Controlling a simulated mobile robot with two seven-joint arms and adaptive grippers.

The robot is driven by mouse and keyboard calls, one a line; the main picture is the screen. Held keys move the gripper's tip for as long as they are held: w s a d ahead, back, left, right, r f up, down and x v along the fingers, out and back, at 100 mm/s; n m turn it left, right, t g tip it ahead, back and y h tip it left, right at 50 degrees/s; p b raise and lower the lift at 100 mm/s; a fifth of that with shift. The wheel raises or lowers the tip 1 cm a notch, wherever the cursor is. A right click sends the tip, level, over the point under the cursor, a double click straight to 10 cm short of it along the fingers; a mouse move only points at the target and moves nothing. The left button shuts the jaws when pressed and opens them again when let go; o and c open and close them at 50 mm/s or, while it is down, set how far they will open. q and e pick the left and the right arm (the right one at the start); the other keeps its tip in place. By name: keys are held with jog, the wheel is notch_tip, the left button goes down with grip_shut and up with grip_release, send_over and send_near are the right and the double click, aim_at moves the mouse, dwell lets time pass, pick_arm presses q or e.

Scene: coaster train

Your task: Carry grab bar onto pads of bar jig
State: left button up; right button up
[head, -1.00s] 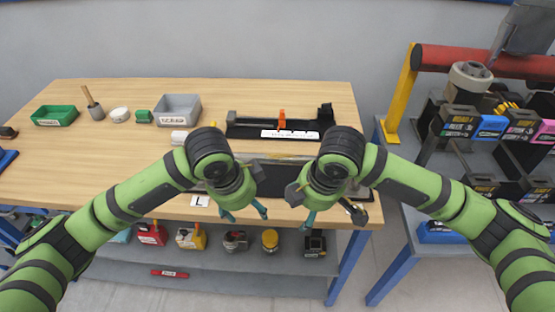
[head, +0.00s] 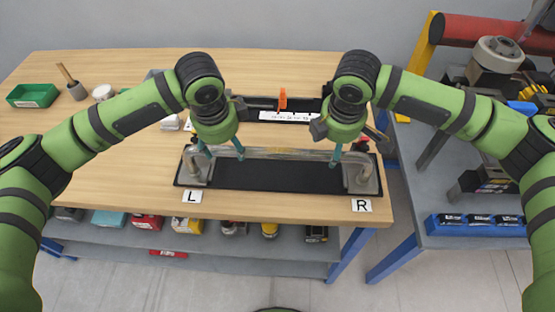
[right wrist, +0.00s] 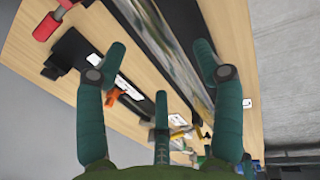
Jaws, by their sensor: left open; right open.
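The grab bar (head: 285,154) is a long shiny metal bar with bent grey ends, lying along a black mat (head: 265,178) at the table's front. The bar jig (head: 262,104) is a long black fixture behind it, with an orange part and a white label. My left gripper (head: 222,153) is open, with teal fingers at the bar's left part. My right gripper (head: 350,150) is open above the bar's right part. In the right wrist view the open fingers (right wrist: 158,68) are spread, with the shiny bar (right wrist: 160,45) between them. Contact cannot be told.
Labels L (head: 191,196) and R (head: 361,205) mark the table's front edge. A green tray (head: 33,95) and a cup with a handle (head: 76,90) stand at the left. A grey side table (head: 440,190) with bins is at the right.

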aim_at(227, 154)
pick_arm(q)
notch_tip(227, 154, down, 4)
jog(key=shift+r, duration=0.2)
pick_arm(e)
notch_tip(227, 154, down, 4)
jog(key=shift+r, duration=0.25)
pick_arm(q)
jog(key=shift+w+f, duration=0.25)
jog(key=shift+w, duration=0.05)
pick_arm(e)
jog(key=shift+w+f, duration=0.3)
pick_arm(q)
jog(key=shift+s, duration=0.15)
grip_shut()
pick_arm(e)
jog(key=shift+s, duration=0.15)
grip_shut()
